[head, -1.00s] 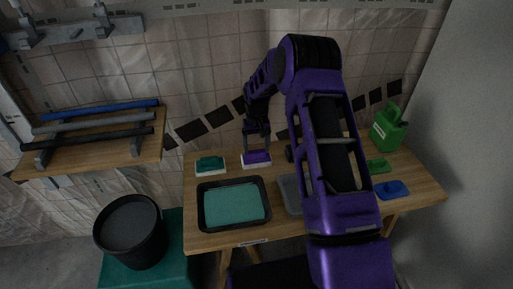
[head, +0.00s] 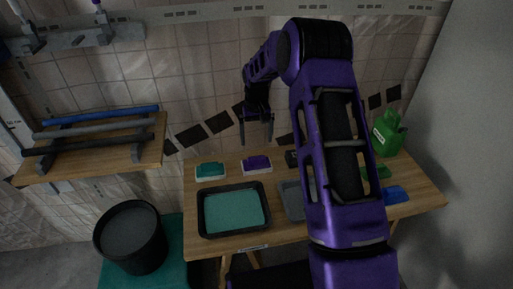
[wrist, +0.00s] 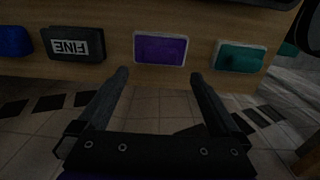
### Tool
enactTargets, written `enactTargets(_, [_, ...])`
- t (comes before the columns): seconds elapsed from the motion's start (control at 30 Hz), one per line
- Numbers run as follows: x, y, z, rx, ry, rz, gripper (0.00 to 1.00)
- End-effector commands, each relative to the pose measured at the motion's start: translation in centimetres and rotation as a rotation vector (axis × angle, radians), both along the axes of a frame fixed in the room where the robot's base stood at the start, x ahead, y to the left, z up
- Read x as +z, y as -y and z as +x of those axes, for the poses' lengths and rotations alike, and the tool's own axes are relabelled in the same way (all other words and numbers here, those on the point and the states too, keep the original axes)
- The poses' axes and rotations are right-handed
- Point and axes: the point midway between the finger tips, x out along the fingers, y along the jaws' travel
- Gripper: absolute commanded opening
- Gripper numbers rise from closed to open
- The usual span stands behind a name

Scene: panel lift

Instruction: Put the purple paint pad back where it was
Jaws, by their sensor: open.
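The purple paint pad (head: 257,163) lies on the table's back part, purple side up with a pale rim under it. It also shows in the wrist view (wrist: 160,48), beyond my fingertips and apart from them. My gripper (head: 257,140) is open and empty, raised above and a little behind the purple pad. In the wrist view my gripper's two fingers (wrist: 158,75) stand wide apart with nothing between them. The teal pad (head: 210,171) lies just left of the purple pad; it also shows in the wrist view (wrist: 240,57).
A black tray with teal paint (head: 234,186) sits in front of the pads. A grey tray (head: 292,204) is partly hidden by my arm. A dark block marked FINE (wrist: 72,45), a blue item (head: 395,195) and a green jug (head: 388,134) stand farther right.

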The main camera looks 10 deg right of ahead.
Motion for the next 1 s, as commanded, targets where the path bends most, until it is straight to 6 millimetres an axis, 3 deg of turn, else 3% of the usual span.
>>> enactTargets(0.03, [1.2, 0.0, 0.1, 0.000, 0.004, 0.000, 1.00])
enactTargets(0.2, [3.5, 0.0, 0.0, 0.000, 0.001, -0.001, 1.00])
enactTargets(0.83, [4.6, -0.1, 0.1, -0.004, 0.007, -0.002, 1.00])
enactTargets(1.0, [7.3, -0.7, 2.0, -0.060, 0.090, -0.007, 1.00])
